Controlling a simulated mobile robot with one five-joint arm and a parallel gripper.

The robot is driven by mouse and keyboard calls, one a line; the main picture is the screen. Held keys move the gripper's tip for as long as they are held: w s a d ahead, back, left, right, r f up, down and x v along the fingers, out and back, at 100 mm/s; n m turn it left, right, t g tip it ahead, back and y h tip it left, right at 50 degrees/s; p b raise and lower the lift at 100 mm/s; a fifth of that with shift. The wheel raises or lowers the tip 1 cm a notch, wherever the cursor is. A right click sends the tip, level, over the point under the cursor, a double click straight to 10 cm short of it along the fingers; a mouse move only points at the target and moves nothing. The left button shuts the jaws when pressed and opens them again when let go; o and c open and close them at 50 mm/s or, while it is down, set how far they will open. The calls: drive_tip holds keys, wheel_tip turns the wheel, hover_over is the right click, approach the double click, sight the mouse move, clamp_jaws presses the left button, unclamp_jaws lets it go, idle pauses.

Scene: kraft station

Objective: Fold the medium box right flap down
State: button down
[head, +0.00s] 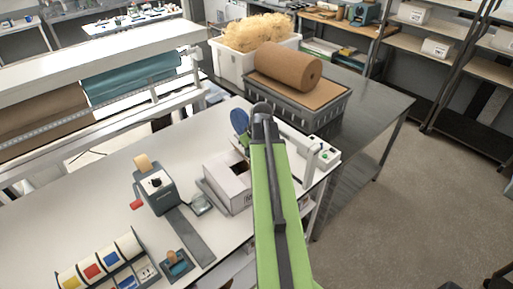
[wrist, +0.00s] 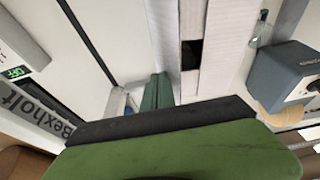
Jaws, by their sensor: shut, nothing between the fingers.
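The medium box (head: 226,181) is a white carton on the white workbench, left of my arm, which covers its right side in the head view. In the wrist view, pale panels of the box (wrist: 217,50) run away from the camera, with a small dark gap (wrist: 191,54) between them. I cannot tell which panel is the right flap or how far it is folded. My gripper (wrist: 155,92) is shut and empty, its green fingers by the near left end of the panels. I cannot tell whether they touch. In the head view my arm hides the fingers.
A grey-blue tape dispenser (head: 157,190) stands left of the box; it also shows in the wrist view (wrist: 283,72). A white device (head: 322,156) stands at the right bench edge. A rack of colored rolls (head: 100,262) is at front left. A brown paper roll (head: 288,67) lies behind.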

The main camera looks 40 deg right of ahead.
drive_tip(key=shift+w+a+f, duration=0.1)
drive_tip(key=shift+a+f, duration=0.15)
drive_tip(key=shift+a, duration=0.15)
drive_tip(key=a, duration=0.1)
drive_tip(key=a+b, duration=0.1)
drive_tip(key=shift+w+a+f, duration=0.3)
drive_tip(key=shift+f, duration=0.15)
drive_tip(key=shift+a+f+b, duration=0.5)
drive_tip(key=shift+f+b, duration=0.3)
drive_tip(key=shift+b, duration=0.2)
drive_tip(key=shift+f, duration=0.25)
